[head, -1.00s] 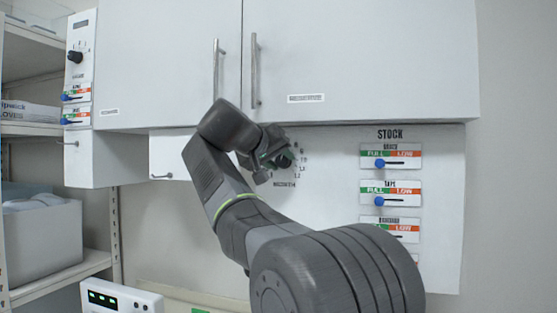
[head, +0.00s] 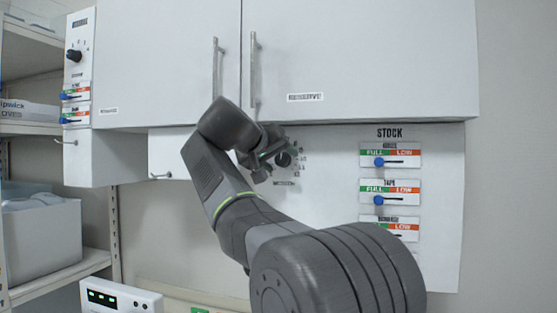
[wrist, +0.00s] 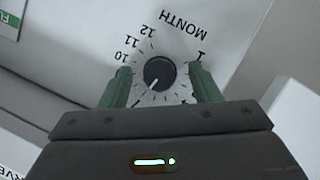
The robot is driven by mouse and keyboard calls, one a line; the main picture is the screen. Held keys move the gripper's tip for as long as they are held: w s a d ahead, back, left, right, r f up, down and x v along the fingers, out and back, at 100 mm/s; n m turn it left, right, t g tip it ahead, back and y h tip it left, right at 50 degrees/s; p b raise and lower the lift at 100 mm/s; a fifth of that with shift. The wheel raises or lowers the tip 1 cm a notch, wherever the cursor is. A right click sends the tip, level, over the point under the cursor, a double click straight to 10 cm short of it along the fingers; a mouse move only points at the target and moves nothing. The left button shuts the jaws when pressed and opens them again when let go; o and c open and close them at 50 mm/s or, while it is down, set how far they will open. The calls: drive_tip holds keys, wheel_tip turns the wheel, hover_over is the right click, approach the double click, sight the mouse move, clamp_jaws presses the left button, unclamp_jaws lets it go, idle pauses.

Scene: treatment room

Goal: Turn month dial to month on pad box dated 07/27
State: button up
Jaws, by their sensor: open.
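The month dial (head: 283,159) is a round black knob on the white panel under the cabinets. In the wrist view the knob (wrist: 159,73) appears upside down, with MONTH and the numbers 10, 11, 12 and 1 readable. Its white pointer line points to the lower left of that picture, away from 12 and 1. The numbers there are hidden or too small to read. My gripper (head: 265,161) is open beside the dial. In the wrist view its green fingers (wrist: 160,72) flank the knob with gaps on both sides. No pad box dated 07/27 is recognisable.
A STOCK board with sliders (head: 390,155) is right of the dial. Cabinet doors with upright handles (head: 253,70) are above. Another dial (head: 74,56) is on the cabinet's left side. Shelves with a grey bin (head: 40,240) stand at left; a white device (head: 120,298) is below.

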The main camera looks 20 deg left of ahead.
drive_tip(key=v, duration=1.3)
drive_tip(key=shift+s, duration=0.35)
drive_tip(key=shift+a+r, duration=0.1)
drive_tip(key=x, duration=1.4)
drive_tip(key=shift+s, duration=0.1)
